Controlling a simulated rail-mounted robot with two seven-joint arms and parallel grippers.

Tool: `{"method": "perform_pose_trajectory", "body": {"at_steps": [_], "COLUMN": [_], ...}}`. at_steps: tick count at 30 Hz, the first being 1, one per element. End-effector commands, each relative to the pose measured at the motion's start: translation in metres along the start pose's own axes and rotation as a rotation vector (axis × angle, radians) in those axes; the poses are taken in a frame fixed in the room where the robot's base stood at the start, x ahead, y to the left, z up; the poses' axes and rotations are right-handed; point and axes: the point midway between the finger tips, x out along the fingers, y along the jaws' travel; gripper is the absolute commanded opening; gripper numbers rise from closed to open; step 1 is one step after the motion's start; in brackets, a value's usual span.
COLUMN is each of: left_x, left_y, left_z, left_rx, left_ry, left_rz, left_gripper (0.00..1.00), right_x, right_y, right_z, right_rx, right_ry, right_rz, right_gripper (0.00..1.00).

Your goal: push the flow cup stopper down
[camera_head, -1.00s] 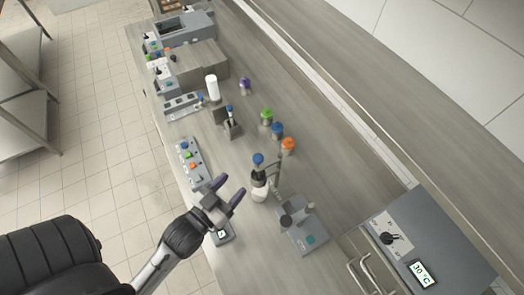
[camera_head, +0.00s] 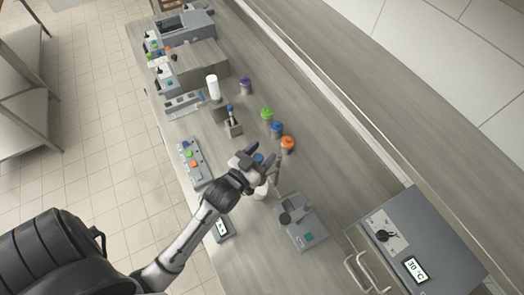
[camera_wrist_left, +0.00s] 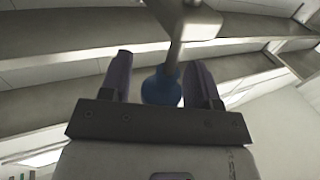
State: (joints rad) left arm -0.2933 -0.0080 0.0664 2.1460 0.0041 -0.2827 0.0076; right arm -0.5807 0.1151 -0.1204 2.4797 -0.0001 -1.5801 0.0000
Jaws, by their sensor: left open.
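The flow cup stopper, a blue ball-shaped knob (camera_head: 258,158), sits at the top of the stand on the bench. My left gripper (camera_head: 261,153) is at the stopper, with one purple finger on either side. In the left wrist view the blue knob (camera_wrist_left: 161,88) lies between the two open fingers (camera_wrist_left: 160,82), with a grey metal bar running up from it. I cannot tell whether a finger touches it. The white vessel (camera_head: 260,191) below is partly hidden by my gripper. My right gripper is not in view.
Jars with orange (camera_head: 288,143), blue (camera_head: 277,127) and green (camera_head: 267,114) lids stand behind my gripper. A grey device (camera_head: 301,222) stands close to its right. A button panel (camera_head: 193,160) lies to the left. A large grey box (camera_head: 420,240) with a temperature display is at the right.

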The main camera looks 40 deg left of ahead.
Motion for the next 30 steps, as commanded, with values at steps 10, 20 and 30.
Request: {"method": "perform_pose_trajectory", "body": {"at_steps": [10,20,30], "left_x": [0.0012,0.0011,0.0010], "left_y": [-0.0001,-0.0001,0.0000], "left_z": [-0.0001,-0.0002,-0.0003], "left_rx": [0.000,0.000,0.000], "left_ry": [0.000,0.001,0.001], "left_rz": [0.000,0.000,0.000], "left_gripper": [0.53,0.22,0.00], "right_x": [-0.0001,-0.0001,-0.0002], "right_y": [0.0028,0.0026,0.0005], "right_z": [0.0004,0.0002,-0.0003], "right_rx": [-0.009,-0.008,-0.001], "right_ry": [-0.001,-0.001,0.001], "right_rz": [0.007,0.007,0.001], "right_gripper": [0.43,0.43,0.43]}}
